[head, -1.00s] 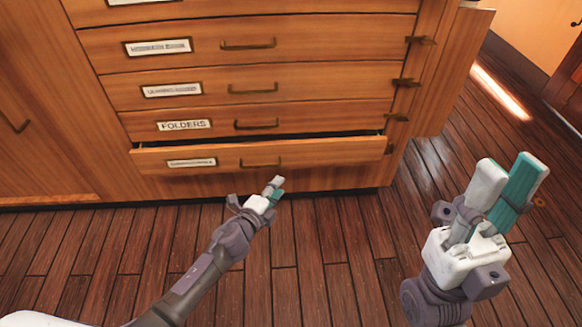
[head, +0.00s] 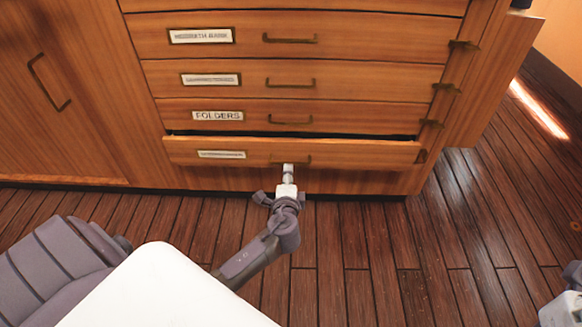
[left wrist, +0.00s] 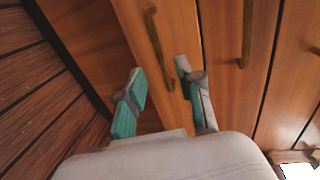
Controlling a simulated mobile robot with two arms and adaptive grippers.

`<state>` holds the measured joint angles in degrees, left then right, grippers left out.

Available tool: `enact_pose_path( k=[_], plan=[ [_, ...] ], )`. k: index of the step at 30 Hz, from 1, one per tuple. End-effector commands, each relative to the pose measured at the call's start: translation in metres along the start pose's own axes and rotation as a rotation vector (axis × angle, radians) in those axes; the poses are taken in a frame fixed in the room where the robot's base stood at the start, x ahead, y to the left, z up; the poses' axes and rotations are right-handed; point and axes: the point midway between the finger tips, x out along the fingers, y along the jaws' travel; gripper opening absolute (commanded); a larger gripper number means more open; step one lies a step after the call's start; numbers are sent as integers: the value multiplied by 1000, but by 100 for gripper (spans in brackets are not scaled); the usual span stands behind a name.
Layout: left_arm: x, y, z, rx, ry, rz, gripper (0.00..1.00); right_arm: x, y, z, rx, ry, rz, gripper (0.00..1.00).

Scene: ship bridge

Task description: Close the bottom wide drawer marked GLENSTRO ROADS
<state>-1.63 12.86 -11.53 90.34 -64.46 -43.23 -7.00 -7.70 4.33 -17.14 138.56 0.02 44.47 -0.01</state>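The bottom wide drawer (head: 365,154) stands slightly out from the cabinet, with a dark gap along its top edge. Its label (head: 221,154) is too blurred to read, and a brass handle (head: 290,160) is on its front. My left gripper (head: 288,170) is at the drawer front, just by the handle. In the left wrist view, my left gripper (left wrist: 160,68) has its two teal-padded fingers apart and empty, before the drawer front (left wrist: 148,68) and handle (left wrist: 158,45). I cannot tell whether it touches. My right gripper (head: 565,303) is cut off at the right edge, its fingers hidden.
Above are shut drawers, including one marked FOLDERS (head: 350,118). Brass fittings (head: 447,88) stick out along the cabinet's right side. A cupboard door (head: 70,110) is at the left. The wooden floor (head: 420,240) in front is clear.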

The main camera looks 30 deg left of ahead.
Motion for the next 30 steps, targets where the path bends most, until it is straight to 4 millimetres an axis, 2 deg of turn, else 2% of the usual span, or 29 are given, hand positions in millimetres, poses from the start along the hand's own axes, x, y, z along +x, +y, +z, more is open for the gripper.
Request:
enact_pose_path(
  k=[1,3,9,15,23,27,30],
  plan=[
    [13,2,0,0,-1,-3,36,-2,0,0,-1,17,-6,31],
    [27,3,0,1,0,-2,36,1,-1,0,-3,31,-13,31],
    [56,2,0,0,1,0,36,7,-2,-1,-7,64,-28,31],
    [67,1,0,0,1,1,36,11,-3,-2,-9,77,-34,31],
    [68,0,0,0,1,1,36,12,-3,-2,-9,76,-35,31],
    [68,0,0,0,1,1,13,12,-3,-2,-9,77,-35,31],
    [68,0,0,0,1,1,0,12,-3,-2,-9,77,-35,31]
  ],
)
